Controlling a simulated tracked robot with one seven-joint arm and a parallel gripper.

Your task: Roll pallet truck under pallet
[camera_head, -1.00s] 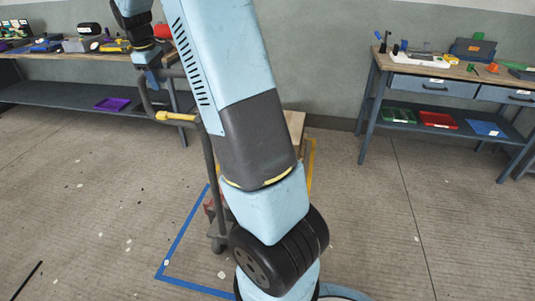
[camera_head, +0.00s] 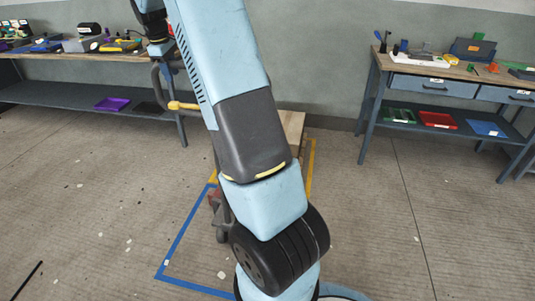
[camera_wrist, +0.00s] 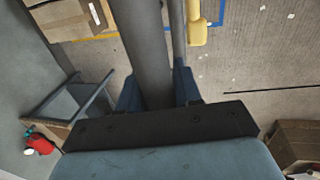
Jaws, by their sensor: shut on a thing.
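My gripper (camera_wrist: 158,88) is shut on the dark grey handle bar (camera_wrist: 143,40) of the pallet truck, with a blue finger on each side. In the head view my gripper (camera_head: 163,50) is at the top of the pallet truck's handle (camera_head: 156,82), near the left workbench. A yellow lever sticks out from the handle, and it also shows in the wrist view. The truck's lower part (camera_head: 221,218) stands inside the blue tape, partly behind my arm. A tan box top (camera_head: 293,124) shows behind my arm. The pallet and the truck's forks are hidden or cannot be made out.
Blue tape (camera_head: 183,232) and yellow tape (camera_head: 311,165) mark a floor area. A workbench with tools (camera_head: 60,60) stands at the back left, another (camera_head: 450,75) at the back right. The wrist view shows cardboard boxes (camera_wrist: 62,20) and a red extinguisher (camera_wrist: 39,143). Floor at right is clear.

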